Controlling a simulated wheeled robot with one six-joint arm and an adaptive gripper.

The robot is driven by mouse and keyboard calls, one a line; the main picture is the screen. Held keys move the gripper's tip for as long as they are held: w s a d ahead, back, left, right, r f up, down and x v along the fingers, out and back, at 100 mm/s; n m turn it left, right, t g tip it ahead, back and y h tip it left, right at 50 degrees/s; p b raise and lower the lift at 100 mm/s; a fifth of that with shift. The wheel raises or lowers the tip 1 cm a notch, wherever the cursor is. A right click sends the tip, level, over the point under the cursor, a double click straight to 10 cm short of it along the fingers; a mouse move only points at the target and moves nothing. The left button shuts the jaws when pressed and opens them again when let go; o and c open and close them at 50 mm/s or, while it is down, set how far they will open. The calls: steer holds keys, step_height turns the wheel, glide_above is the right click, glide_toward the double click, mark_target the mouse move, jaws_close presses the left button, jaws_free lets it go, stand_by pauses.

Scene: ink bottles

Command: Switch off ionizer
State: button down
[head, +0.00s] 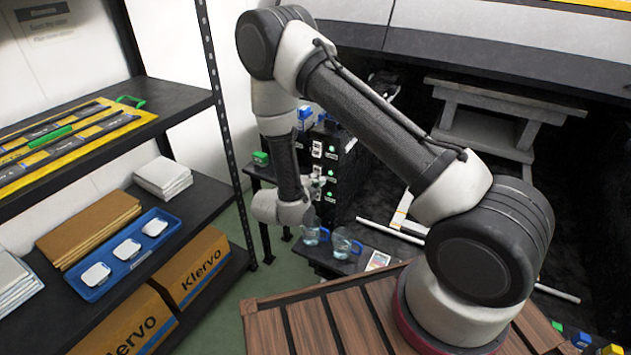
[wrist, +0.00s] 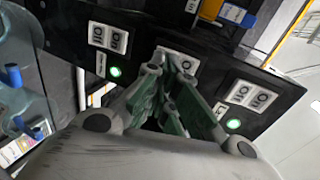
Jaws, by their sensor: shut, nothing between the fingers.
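A black panel (head: 335,166) with white switch plates and green lights stands beyond the wooden top in the head view. In the wrist view, my gripper (wrist: 172,68) is shut and empty, its tips in front of the middle switch plate (wrist: 186,62). The fingers hide part of that plate, and I cannot tell whether they touch it. A second switch plate (wrist: 108,37) with a lit green light (wrist: 115,72) is at left. A third plate (wrist: 249,96) with a lit green light (wrist: 233,124) is at right. I cannot read which one is the ionizer's.
Clear jugs with blue handles (head: 341,243) stand on a low dark table near the panel; one also shows at left in the wrist view (wrist: 25,85). A shelf rack (head: 185,105) holds a blue tray (head: 118,262) and Klervo boxes (head: 195,268). Green floor lies between.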

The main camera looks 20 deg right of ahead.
steer(key=shift+f, duration=0.1)
steer(key=s+a, duration=0.9)
steer(key=shift+s+a+t+h, duration=0.2)
steer(key=shift+s+t+h, duration=0.05)
steer(key=shift+t+h, duration=0.05)
stand_by(0.4)
steer(key=shift+f, duration=0.1)
stand_by(0.4)
